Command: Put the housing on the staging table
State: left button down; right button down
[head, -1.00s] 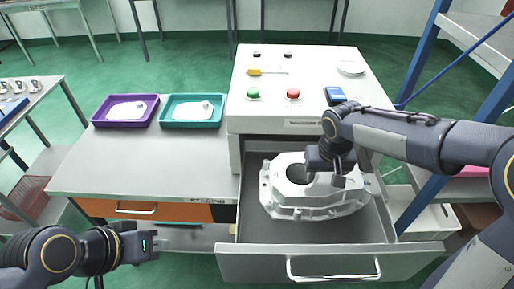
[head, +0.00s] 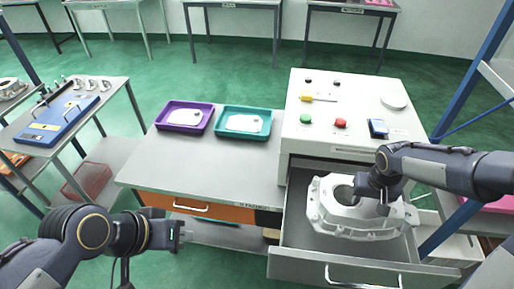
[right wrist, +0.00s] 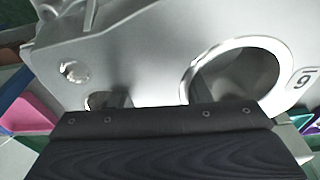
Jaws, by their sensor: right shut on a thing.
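The housing (head: 342,214) is a pale grey casting with a large round opening. It sits in the open drawer (head: 300,243) under the press-like cabinet in the head view. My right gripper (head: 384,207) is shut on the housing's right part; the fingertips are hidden. The right wrist view shows the housing's wall (right wrist: 150,60) close up, with its opening, against the gripper. A grey table (head: 170,165) stands left of the drawer; the label on its front edge is too small to read surely. My left gripper (head: 186,236) is before that table, with nothing visible in it.
A purple tray (head: 168,122) and a teal tray (head: 222,131) stand at the table's back, with bare top in front. The cabinet top (head: 350,100) carries buttons and a blue device. A blue-posted rack (head: 452,200) is close on the right. A side table (head: 108,98) stands at far left.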

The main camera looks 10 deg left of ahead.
aim_at(198, 165)
jog(key=j, duration=1.1)
jog(key=k+j, duration=0.1)
jog(key=j, duration=0.95)
